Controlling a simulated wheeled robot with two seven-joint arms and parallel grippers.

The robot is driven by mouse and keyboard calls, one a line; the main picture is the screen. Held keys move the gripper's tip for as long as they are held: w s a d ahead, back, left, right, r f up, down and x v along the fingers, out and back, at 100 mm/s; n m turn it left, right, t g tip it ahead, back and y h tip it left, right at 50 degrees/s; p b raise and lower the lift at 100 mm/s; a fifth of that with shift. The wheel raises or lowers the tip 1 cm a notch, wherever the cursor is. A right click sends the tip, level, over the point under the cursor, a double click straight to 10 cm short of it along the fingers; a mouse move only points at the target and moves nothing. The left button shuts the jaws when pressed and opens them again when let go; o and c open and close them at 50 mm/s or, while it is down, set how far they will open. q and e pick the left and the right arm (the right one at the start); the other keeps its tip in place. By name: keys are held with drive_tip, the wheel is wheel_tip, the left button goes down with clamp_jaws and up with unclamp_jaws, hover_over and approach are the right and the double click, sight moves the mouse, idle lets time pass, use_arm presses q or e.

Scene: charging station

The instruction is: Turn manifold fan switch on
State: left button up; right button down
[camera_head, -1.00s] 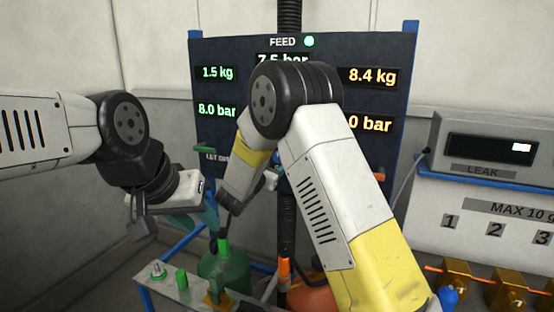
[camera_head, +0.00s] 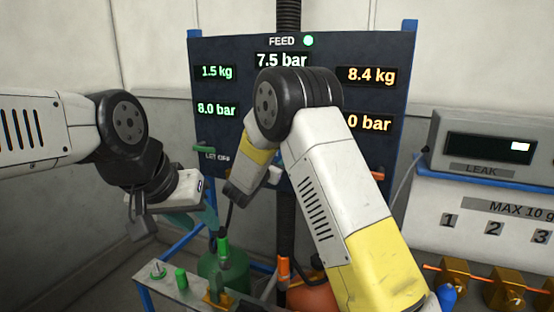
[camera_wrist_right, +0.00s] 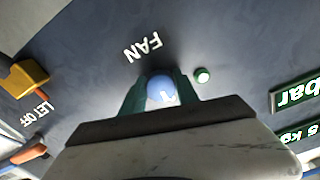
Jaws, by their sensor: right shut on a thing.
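In the head view my right arm hides the switch and the right gripper's tips.
The dark panel (camera_head: 335,48) carries lit weight and pressure readouts. A small pale lamp (camera_wrist_right: 202,76) is beside the switch. A leak meter (camera_head: 490,140) is at right, and a green bottle (camera_head: 233,272) stands below the panel.

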drive_tip(key=shift+m, duration=0.3)
drive_tip(key=m, duration=0.3)
drive_tip(key=shift+m, duration=0.3)
drive_tip(key=m, duration=0.4)
drive_tip(key=shift+a+r+m, duration=0.1)
drive_tip(key=shift+m, duration=0.2)
drive_tip(key=m, duration=0.4)
drive_tip(key=shift+m, duration=0.3)
drive_tip(key=shift+r+m, duration=0.1)
drive_tip(key=shift+m, duration=2.1)
drive_tip(key=c, duration=0.9)
unclamp_jaws()
